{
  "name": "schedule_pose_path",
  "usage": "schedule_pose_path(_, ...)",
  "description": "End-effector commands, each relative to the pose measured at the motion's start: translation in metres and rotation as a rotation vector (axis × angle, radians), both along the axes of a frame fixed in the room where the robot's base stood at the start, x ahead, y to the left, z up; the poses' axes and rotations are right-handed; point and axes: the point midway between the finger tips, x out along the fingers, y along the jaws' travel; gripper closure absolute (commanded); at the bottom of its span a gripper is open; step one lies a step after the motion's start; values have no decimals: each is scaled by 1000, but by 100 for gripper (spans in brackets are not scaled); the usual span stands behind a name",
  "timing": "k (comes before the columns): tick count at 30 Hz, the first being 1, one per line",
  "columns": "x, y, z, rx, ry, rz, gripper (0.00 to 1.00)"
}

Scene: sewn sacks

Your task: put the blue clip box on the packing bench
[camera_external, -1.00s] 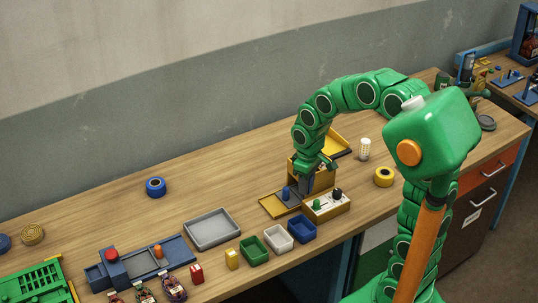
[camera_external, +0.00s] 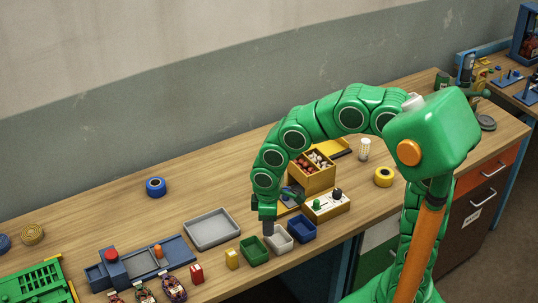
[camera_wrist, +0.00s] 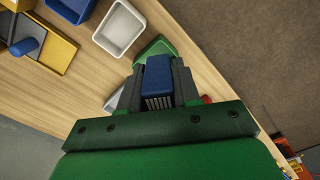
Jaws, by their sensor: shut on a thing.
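My gripper (camera_external: 268,228) is low over the front of the wooden bench (camera_external: 105,215), beside the green and white bins. In the wrist view, its grey fingers are shut on a small blue box (camera_wrist: 158,72) with pale stripes at its near end, which I take as the blue clip box. The external view hides this box behind the fingers and wrist. In the wrist view, the green bin (camera_wrist: 152,47) lies just beyond the held box. Which surface is the packing bench I cannot tell; a second bench (camera_external: 510,87) stands at the back right.
The white bin (camera_external: 276,241), green bin (camera_external: 254,250) and blue bin (camera_external: 301,230) line the front edge. A grey tray (camera_external: 212,230) is left of my gripper. Small red (camera_external: 197,273) and yellow boxes (camera_external: 232,259) stand nearby. The back left of the bench is mostly clear.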

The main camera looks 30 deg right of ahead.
Motion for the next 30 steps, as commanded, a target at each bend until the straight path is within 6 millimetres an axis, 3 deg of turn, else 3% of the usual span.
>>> schedule_pose_path(9, -43, 47, 0, 1, 1, 151, 98)
schedule_pose_path(16, -60, 62, 0, 1, 1, 207, 98)
schedule_pose_path(22, -57, 71, -4, -1, 2, 216, 98)
schedule_pose_path(30, -35, 92, -17, 0, 0, 215, 98)
